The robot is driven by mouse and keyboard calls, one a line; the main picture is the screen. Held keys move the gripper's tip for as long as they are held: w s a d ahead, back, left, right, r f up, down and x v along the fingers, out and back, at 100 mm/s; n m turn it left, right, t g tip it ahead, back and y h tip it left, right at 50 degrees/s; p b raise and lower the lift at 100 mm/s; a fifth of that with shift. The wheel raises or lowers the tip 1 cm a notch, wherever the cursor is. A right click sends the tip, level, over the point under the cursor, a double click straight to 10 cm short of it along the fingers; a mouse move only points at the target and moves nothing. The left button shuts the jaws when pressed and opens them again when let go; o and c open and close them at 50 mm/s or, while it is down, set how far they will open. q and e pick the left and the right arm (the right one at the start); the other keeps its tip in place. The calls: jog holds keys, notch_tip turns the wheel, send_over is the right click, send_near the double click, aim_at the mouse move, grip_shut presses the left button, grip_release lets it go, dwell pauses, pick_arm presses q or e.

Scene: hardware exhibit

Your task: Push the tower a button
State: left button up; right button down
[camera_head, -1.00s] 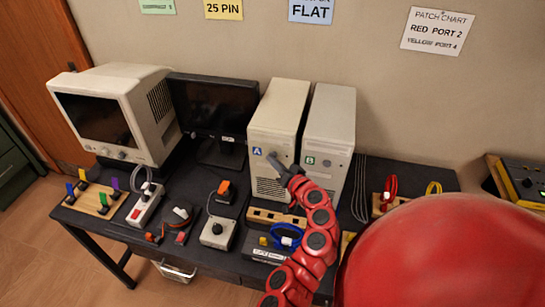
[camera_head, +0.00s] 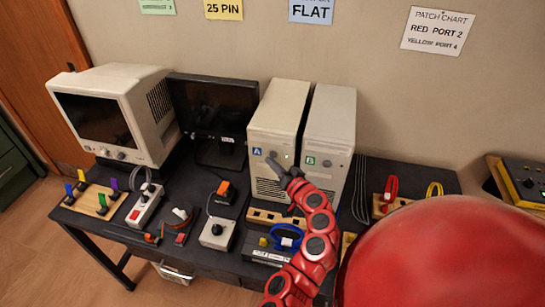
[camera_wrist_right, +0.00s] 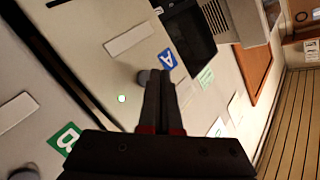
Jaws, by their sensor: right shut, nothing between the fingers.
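Tower A (camera_head: 272,137) is a beige upright case with a blue "A" label (camera_head: 257,151), standing on the dark table against the wall. My left gripper is not in view.
Tower B (camera_head: 329,135), with a green "B" label, stands close on the right. A black monitor (camera_head: 215,105) and a beige CRT (camera_head: 110,110) stand left. A wooden block (camera_head: 275,217), a grey joystick box (camera_head: 217,232) and cables crowd the front.

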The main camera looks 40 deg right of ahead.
jog(key=s+a, duration=0.4)
jog(key=shift+a, duration=0.25)
dwell(0.3)
dwell(0.4)
